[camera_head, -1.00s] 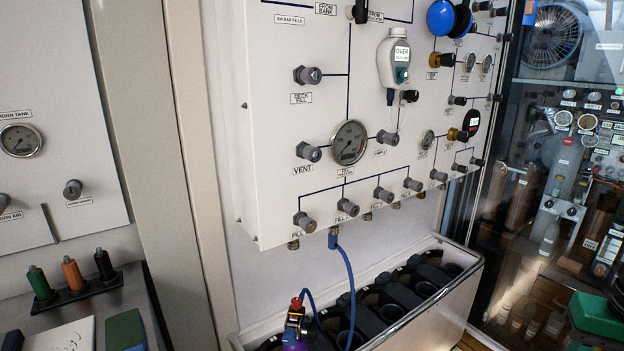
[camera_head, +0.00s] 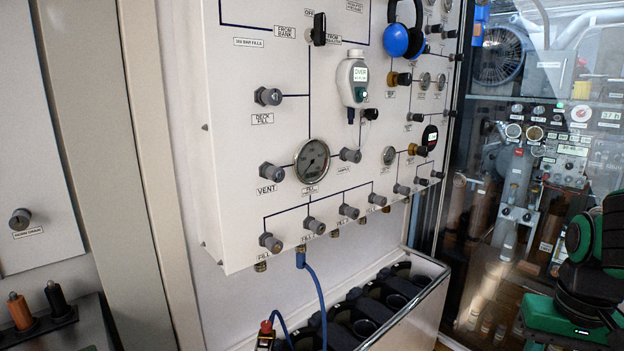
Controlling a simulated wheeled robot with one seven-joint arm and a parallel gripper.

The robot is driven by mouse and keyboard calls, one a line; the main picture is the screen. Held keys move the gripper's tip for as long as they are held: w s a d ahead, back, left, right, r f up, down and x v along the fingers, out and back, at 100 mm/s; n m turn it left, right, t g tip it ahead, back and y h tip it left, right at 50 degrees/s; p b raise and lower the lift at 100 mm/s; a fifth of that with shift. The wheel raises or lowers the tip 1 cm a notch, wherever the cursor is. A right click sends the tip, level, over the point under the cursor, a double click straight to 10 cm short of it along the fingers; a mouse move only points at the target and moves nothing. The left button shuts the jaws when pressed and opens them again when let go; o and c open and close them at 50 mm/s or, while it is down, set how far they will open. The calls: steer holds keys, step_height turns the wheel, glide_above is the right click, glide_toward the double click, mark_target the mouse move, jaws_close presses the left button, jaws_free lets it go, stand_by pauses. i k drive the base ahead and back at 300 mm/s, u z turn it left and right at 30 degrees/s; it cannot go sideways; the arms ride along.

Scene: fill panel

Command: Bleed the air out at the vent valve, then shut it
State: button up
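The vent valve (camera_head: 271,171) is a grey knob on the white fill panel (camera_head: 240,215), above the label "VENT". It is joined by a line to the round fill gauge (camera_head: 312,161) on its right. The gauge's reading is too small to tell, and I cannot tell whether the valve is open or shut. A blue hose (camera_head: 318,292) hangs from a fitting below the row of fill valves (camera_head: 271,243). Green and black links of my arm (camera_head: 590,255) show at the right edge. My gripper is not visible, and nothing touches the vent knob.
A deck fill knob (camera_head: 268,96) sits above the vent. A handheld meter (camera_head: 353,82) and blue ear defenders (camera_head: 398,40) hang on the panel. Below is a rack (camera_head: 425,300) with dark round slots. A glass door (camera_head: 480,190) stands at right.

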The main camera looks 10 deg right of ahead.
mark_target(277, 174)
steer(key=u, duration=0.2)
steer(key=k, duration=0.85)
steer(key=z, duration=0.25)
steer(key=i, duration=0.5)
steer(key=u, duration=0.05)
